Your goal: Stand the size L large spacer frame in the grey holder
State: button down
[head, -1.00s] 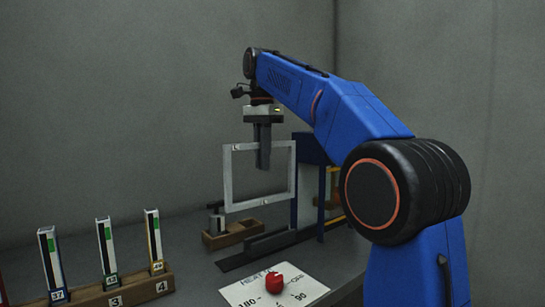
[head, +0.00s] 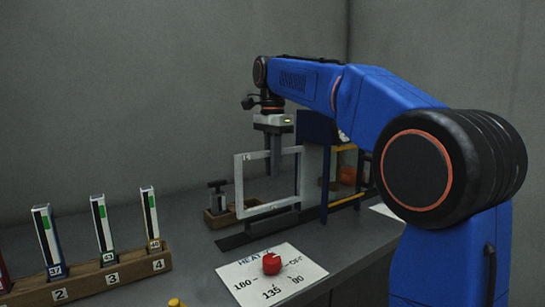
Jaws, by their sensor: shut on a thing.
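The large spacer frame is a pale grey, open rectangle (head: 239,186) with a small mark at its upper left corner. My gripper (head: 275,168) points down and is shut on its top bar. The frame hangs upright, close above a long dark grey base (head: 240,239) with a raised block (head: 272,222), which looks like the grey holder. I cannot tell whether the frame's bottom bar touches it. The gripper hides part of the top bar.
A wooden tray (head: 222,218) with a small dark item is behind left. In front lie a paper dial sheet (head: 245,288) with a red knob (head: 271,264) and a numbered wooden rack (head: 85,285) with several strips.

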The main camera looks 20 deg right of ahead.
send_over(272, 203)
jog(key=shift+s+f, duration=0.1)
jog(key=shift+f, duration=2.55)
jog(key=c, duration=1.7)
grip_release()
